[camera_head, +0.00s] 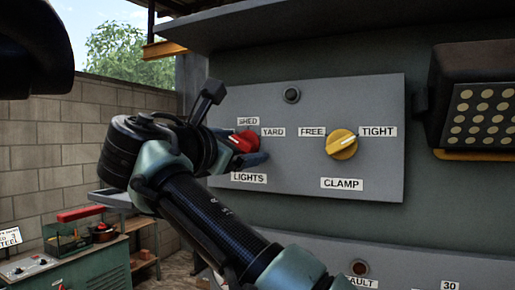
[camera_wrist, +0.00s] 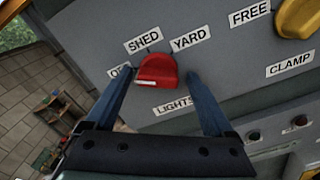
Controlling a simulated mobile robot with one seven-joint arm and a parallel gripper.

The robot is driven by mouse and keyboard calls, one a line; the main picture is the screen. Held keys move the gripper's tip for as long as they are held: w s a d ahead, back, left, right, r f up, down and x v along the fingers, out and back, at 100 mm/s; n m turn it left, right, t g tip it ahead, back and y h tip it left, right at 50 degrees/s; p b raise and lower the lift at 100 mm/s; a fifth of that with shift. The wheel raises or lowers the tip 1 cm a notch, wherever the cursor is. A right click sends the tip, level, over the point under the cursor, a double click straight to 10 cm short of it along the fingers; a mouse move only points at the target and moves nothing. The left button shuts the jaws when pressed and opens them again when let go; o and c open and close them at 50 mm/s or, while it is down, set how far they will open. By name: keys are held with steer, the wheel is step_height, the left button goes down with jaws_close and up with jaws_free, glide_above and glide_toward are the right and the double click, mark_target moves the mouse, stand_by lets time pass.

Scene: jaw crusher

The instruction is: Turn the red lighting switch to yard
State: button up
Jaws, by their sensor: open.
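The red lights switch (camera_head: 243,141) is a round knob on the grey panel, left of centre in the head view. In the wrist view the red knob (camera_wrist: 157,69) sits between the blue fingers of my gripper (camera_wrist: 156,76). The fingers are open, one on each side, with visible gaps to the knob. The knob's white mark is on its left side, roughly toward the partly hidden OFF label (camera_wrist: 120,71). The SHED label (camera_wrist: 144,41) is above and the YARD label (camera_wrist: 188,39) is at upper right. In the head view my wrist covers the panel's left part.
A yellow clamp knob (camera_head: 341,144) is right of the red switch on the same panel (camera_head: 300,185). A dark lamp housing (camera_head: 482,108) juts out farther right. A green bench (camera_head: 85,270) stands at lower left, before a block wall (camera_head: 95,125).

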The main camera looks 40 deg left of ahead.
steer(key=shift+s+r, duration=0.15)
steer(key=shift+s, duration=0.3)
steer(key=shift+c, duration=0.6)
steer(key=shift+w, duration=0.1)
steer(key=c, duration=1.2)
steer(key=shift+c, duration=0.2)
